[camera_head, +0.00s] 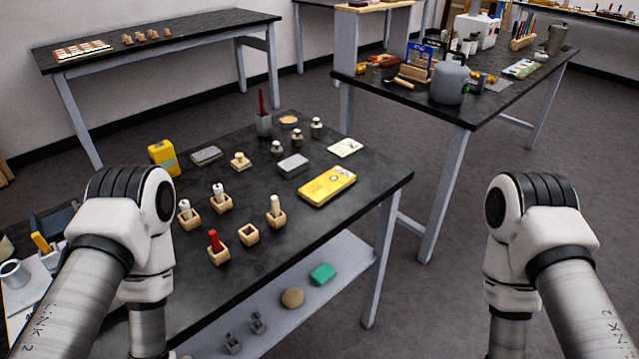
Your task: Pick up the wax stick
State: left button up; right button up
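Small wooden holders stand near the front of the dark table (330,225). One holds a short red stick (214,239), one a cream stick (275,204), and two hold white pieces (185,208) (218,190). One wooden holder (249,234) looks empty. A thin dark red stick (262,100) stands upright in a grey block (264,125) at the back. I cannot tell for certain which of these is the wax stick. Both my arms show at the left and right, bent downward, but both grippers are outside the picture.
A yellow case (327,187), a yellow box (163,157), grey blocks (206,156) (292,165) and small metal weights (297,138) share the table. A lower shelf (335,258) holds a green block (322,274). A cluttered table (480,118) stands behind right. Floor at right is clear.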

aim_at(41, 242)
jog(key=j+u, duration=0.15)
jog(key=u, duration=0.35)
jog(key=i+j+u, duration=0.1)
jog(key=u, duration=0.4)
jog(key=i+u, duration=0.1)
jog(key=u, duration=0.4)
jog(key=k+l, duration=0.2)
jog(key=l, duration=0.15)
jog(key=k+l, duration=0.15)
jog(key=l, duration=0.2)
